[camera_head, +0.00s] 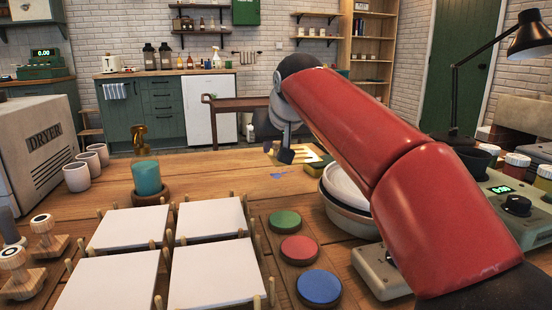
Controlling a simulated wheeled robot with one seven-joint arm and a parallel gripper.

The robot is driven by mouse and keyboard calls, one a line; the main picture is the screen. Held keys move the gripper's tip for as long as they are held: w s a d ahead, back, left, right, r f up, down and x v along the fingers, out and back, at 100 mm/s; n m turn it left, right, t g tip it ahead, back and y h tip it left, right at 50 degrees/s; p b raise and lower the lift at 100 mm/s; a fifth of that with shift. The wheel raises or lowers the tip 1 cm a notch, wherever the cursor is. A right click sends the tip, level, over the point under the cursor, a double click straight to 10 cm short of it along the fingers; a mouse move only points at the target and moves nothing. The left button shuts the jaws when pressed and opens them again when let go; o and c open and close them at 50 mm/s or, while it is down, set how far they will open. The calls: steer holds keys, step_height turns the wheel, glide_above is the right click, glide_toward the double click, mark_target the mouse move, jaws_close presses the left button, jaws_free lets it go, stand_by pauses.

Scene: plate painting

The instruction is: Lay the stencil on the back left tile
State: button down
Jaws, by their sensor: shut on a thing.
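Four white tiles lie in a two-by-two block on the wooden table, with wooden pegs around them. The back left tile (128,229) is bare, as are the back right tile (210,218), the front left tile (108,284) and the front right tile (216,274). My gripper (286,157) is at the far side of the table, beyond and right of the tiles. It is small in view and partly hidden by my arm. It is shut on the yellow stencil (314,157), which shows beside the fingers. Whether the stencil touches the table I cannot tell.
Green (285,221), red (298,248) and blue (319,286) round pads stand right of the tiles. A teal cylinder (146,178) in a wooden holder stands behind the back left tile. White cups (77,177) and a dryer (40,145) are left. A round bowl (345,205) is right.

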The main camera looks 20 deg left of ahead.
step_height(320, 180, up, 12)
steer(key=p, duration=0.6)
steer(key=s+a+r+n+g+y+p, duration=0.1)
steer(key=s+a+n+g, duration=0.4)
steer(key=s, duration=0.5)
steer(key=s+a+r+n+g+y, duration=0.1)
steer(key=s+a+n+g, duration=0.2)
steer(key=s+a+n, duration=0.35)
steer(key=s+a+r+n+g+y+p, duration=0.1)
steer(key=s+a+n+g, duration=0.4)
steer(key=s, duration=0.8)
steer(key=shift+n+t, duration=0.3)
steer(key=shift+n, duration=0.35)
steer(key=f+b, duration=0.3)
steer(key=f, duration=0.1)
steer(key=d+f+b, duration=0.1)
steer(key=f+b, duration=0.3)
steer(key=f, duration=0.1)
steer(key=d+f+b, duration=0.1)
steer(key=f+b, duration=0.2)
steer(key=f, duration=0.2)
steer(key=shift+w+f, duration=0.25)
steer(key=shift+f+b, duration=1.1)
steer(key=shift+f, duration=1.1)
steer(key=c, duration=1.7)
jaws_free()
steer(key=shift+f, duration=0.2)
steer(key=o, duration=0.5)
steer(key=shift+c, duration=0.2)
